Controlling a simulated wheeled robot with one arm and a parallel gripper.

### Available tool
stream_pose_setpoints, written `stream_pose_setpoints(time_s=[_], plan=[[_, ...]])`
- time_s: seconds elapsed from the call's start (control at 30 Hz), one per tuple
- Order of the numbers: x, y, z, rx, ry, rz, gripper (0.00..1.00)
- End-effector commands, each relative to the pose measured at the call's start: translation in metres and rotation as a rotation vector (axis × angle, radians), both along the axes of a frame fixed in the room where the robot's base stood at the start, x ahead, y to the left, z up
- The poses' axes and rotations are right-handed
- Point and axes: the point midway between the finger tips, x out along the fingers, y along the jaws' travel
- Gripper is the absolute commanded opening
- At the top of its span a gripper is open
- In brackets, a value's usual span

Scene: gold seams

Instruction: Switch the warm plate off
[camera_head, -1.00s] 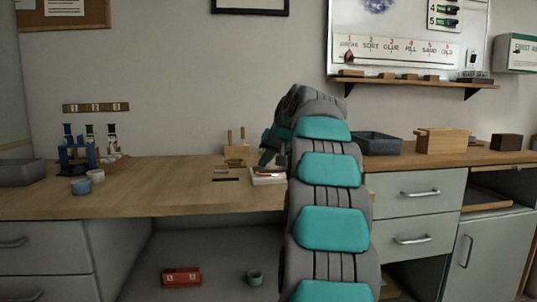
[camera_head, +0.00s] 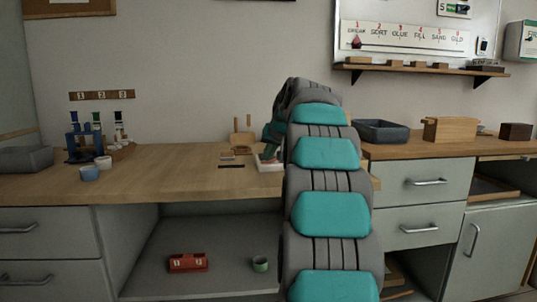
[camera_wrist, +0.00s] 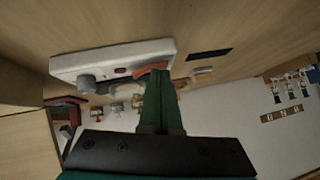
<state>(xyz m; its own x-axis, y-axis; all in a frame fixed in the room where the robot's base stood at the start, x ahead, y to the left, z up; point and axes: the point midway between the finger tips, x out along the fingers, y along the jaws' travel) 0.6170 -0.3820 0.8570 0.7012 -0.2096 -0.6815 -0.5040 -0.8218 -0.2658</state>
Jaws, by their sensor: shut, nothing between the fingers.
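The warm plate is a white box (camera_head: 270,167) near the bench's front edge, mostly hidden by my arm in the head view. In the wrist view the white warm plate (camera_wrist: 105,60) shows a grey knob (camera_wrist: 87,84), a small dark red lamp (camera_wrist: 122,71) and an orange-red rocker switch (camera_wrist: 152,68). My gripper (camera_wrist: 157,80) is shut and empty, its green fingertips at the switch; I cannot tell whether they touch it. In the head view my gripper (camera_head: 268,155) is low over the plate.
Wooden pegs on a block (camera_head: 242,140) stand behind the plate, with a dark strip (camera_head: 231,167) to its left. Blue and white cups (camera_head: 90,173) and a blue rack (camera_head: 85,140) stand farther left. A dark tray (camera_head: 380,131) is at right. The bench's middle left is clear.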

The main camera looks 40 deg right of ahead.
Motion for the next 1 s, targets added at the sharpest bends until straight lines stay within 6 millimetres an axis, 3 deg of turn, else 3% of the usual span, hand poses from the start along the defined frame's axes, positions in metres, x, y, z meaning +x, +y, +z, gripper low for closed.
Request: stream_pose_setpoints(time_s=[0.8, 1.0], plan=[[-0.008, -0.015, -0.001, 0.001, 0.002, -0.001, 0.00], [-0.010, -0.014, 0.014, 0.000, 0.000, 0.000, 0.00]])
